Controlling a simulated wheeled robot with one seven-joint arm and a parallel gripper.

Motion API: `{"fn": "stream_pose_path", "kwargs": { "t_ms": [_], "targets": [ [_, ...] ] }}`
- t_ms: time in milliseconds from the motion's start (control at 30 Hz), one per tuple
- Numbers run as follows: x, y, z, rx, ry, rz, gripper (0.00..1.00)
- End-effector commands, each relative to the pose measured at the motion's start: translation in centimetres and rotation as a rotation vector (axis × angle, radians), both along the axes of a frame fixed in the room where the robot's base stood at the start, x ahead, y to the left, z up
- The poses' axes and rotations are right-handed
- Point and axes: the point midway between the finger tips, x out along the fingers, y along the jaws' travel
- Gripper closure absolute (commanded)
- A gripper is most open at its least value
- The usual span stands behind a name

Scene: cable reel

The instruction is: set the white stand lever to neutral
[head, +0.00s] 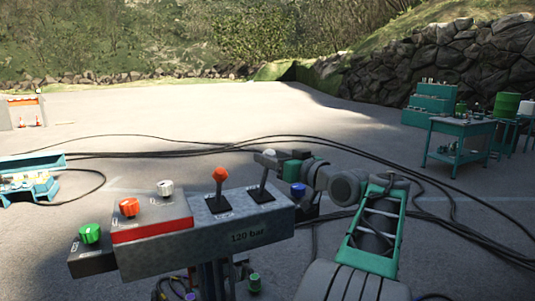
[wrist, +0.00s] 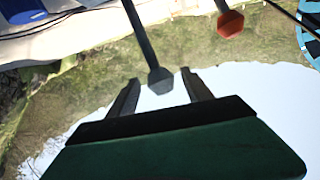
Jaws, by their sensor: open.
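The white stand lever (head: 264,173) has a dark shaft and a pale knob. It rises from the right part of the grey control stand (head: 180,232), tilted slightly right in the head view. My gripper (head: 267,158) is at the knob, partly hiding it. In the wrist view the lever's knob (wrist: 160,81) looks grey in shade and sits between the tips of my open gripper (wrist: 161,77), one finger on each side. I cannot tell whether either finger touches it. The markings at the lever's slot are too small to read.
An orange lever (head: 220,177) stands close on the left; its knob (wrist: 231,23) shows in the wrist view. Orange, white and green knobs sit further left on the stand, and a blue knob (head: 298,190) at its right end. Cables (head: 200,150) cross the ground behind. A teal table (head: 461,126) stands far right.

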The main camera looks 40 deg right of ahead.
Motion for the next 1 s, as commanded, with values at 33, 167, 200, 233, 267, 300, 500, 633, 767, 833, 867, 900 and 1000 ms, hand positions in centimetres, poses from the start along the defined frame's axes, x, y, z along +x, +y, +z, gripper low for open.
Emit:
{"fn": "stream_pose_path", "kwargs": {
  "t_ms": [33, 167, 200, 233, 267, 300, 500, 633, 767, 833, 867, 900, 1000],
  "targets": [
    [0.55, 0.05, 0.13, 0.001, 0.0, 0.002, 0.41],
    [1.11, 0.09, -0.02, 0.0, 0.0, 0.002, 0.41],
    [1.12, 0.08, -0.05, 0.0, 0.0, 0.001, 0.41],
    [1.11, 0.09, -0.06, 0.0, 0.0, 0.001, 0.41],
    [1.11, 0.09, -0.07, 0.0, 0.001, 0.001, 0.41],
    [1.11, 0.11, -0.07, 0.0, 0.001, 0.002, 0.41],
    [1.13, 0.16, -0.06, 0.0, 0.001, 0.003, 0.55],
    [1.13, 0.18, -0.06, 0.0, 0.001, 0.003, 0.66],
    [1.13, 0.18, -0.06, 0.0, 0.001, 0.003, 0.77],
    [1.13, 0.18, -0.06, 0.0, 0.001, 0.003, 0.82],
    [1.13, 0.18, -0.06, 0.0, 0.001, 0.003, 0.85],
    [1.13, 0.18, -0.06, 0.0, 0.001, 0.003, 0.88],
    [1.12, 0.18, -0.06, 0.0, 0.001, 0.003, 0.96]
  ]
}}
